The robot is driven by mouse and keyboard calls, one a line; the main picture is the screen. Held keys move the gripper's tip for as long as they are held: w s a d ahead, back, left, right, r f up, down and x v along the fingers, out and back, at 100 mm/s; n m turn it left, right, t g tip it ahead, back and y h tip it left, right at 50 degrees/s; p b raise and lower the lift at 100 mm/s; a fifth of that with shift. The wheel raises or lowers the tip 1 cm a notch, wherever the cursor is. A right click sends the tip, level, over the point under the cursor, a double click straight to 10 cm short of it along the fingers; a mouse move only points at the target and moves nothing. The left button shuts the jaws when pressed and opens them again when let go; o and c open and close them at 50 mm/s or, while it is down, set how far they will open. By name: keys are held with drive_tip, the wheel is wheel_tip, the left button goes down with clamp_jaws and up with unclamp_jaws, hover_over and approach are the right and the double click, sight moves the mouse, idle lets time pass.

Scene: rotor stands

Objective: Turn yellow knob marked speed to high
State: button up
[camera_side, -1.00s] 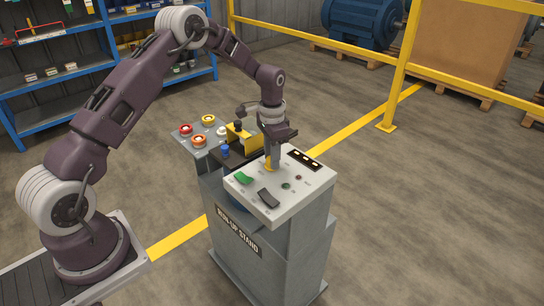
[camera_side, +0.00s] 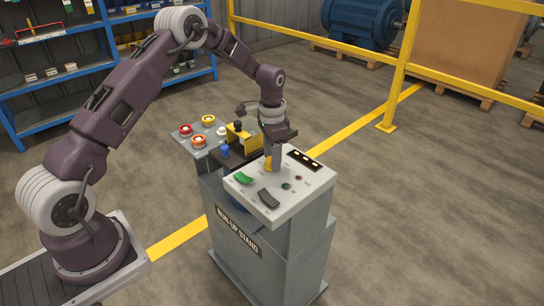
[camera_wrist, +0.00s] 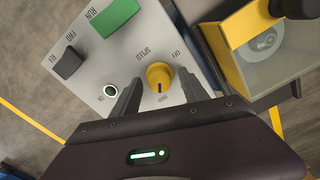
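The yellow speed knob (camera_wrist: 160,77) sits on the pale panel (camera_wrist: 135,65) of the run-up stand. In the wrist view it is beside the upside-down SPEED label, with OFF printed to its upper right. A dark mark on its top points toward the picture's bottom. My gripper (camera_wrist: 161,84) is open, one finger on each side of the knob, with a visible gap on both sides. In the side view my gripper (camera_side: 273,162) points down over the panel and partly hides the knob (camera_side: 268,163). I cannot tell how far the fingertips are above the panel.
A green switch (camera_side: 243,178), a dark grey switch (camera_side: 269,198) and a small green button (camera_side: 285,186) share the panel. A yellow-framed guard (camera_side: 252,141) stands close behind. Several coloured buttons sit on the rear panel (camera_side: 183,141).

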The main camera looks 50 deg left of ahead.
wheel_tip(320, 180, up, 7)
drive_tip(key=shift+r, duration=0.1)
idle(0.3)
drive_tip(key=s+d+r+n+t, duration=0.1)
drive_tip(key=s+d+r, duration=0.3)
drive_tip(key=s+r, duration=0.4)
drive_tip(key=s+d+r+n+t, duration=0.1)
drive_tip(key=s+d+r+t, duration=0.15)
drive_tip(key=s+r, duration=0.55)
drive_tip(key=s+d+r+n+t, duration=0.1)
drive_tip(key=s+d, duration=0.1)
drive_tip(key=s, duration=0.7)
drive_tip(key=s+d+r+n+t, duration=0.1)
drive_tip(key=s+d, duration=0.1)
drive_tip(key=s, duration=0.6)
drive_tip(key=shift+s+d+r+n, duration=0.2)
drive_tip(key=shift+s+d+n, duration=0.1)
drive_tip(key=shift+s+d, duration=0.05)
